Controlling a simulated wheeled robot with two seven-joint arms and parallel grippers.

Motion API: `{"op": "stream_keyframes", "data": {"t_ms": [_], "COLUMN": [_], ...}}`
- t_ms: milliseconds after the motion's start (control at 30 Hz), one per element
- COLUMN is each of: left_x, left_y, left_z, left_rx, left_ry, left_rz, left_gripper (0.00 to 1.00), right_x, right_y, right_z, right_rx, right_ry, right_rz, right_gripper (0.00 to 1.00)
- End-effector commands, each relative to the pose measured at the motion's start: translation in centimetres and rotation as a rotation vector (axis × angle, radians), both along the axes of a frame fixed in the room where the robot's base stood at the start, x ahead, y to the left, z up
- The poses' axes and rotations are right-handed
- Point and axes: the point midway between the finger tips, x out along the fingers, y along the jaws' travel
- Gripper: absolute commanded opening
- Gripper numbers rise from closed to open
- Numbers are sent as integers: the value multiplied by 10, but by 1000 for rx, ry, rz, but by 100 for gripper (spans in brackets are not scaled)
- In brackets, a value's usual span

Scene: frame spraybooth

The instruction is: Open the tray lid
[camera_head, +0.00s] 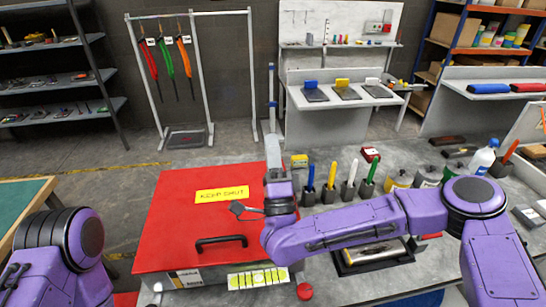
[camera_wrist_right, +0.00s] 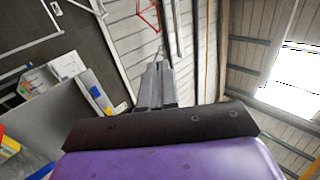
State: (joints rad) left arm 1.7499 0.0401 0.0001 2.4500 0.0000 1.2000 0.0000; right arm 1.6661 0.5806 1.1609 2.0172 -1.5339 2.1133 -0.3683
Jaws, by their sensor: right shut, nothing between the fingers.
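The tray lid (camera_head: 175,218) is a flat red panel in the head view, lying closed over a grey box. It carries a yellow "KEEP SHUT" label (camera_head: 222,194) and a black bar handle (camera_head: 221,242) near its front edge. My right gripper (camera_head: 272,145) is shut and empty, pointing upward at the lid's right side, behind and to the right of the handle and apart from it. In the right wrist view its closed fingers (camera_wrist_right: 158,85) point toward the wall and ceiling. My left arm shows at lower left; its gripper is out of view.
Several markers in dark holders (camera_head: 330,193) stand right of the lid. A red round knob (camera_head: 305,291) and a yellow-green strip (camera_head: 258,279) are at the front.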

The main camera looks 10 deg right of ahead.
Motion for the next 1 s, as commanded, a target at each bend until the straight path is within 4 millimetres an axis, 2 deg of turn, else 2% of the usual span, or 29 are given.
{"op": "stream_keyframes", "data": {"t_ms": [433, 1000], "left_x": [0, 0], "left_y": [0, 0], "left_z": [-5, -5], "left_rx": [0, 0], "left_ry": [0, 0], "left_rz": [0, 0], "left_gripper": [40, 40], "right_x": [21, 23], "right_y": [-1, -1], "right_z": [21, 22], "right_rx": [-2, 0], "right_ry": [156, 165], "right_rz": [-3, -3], "right_gripper": [0, 0]}}
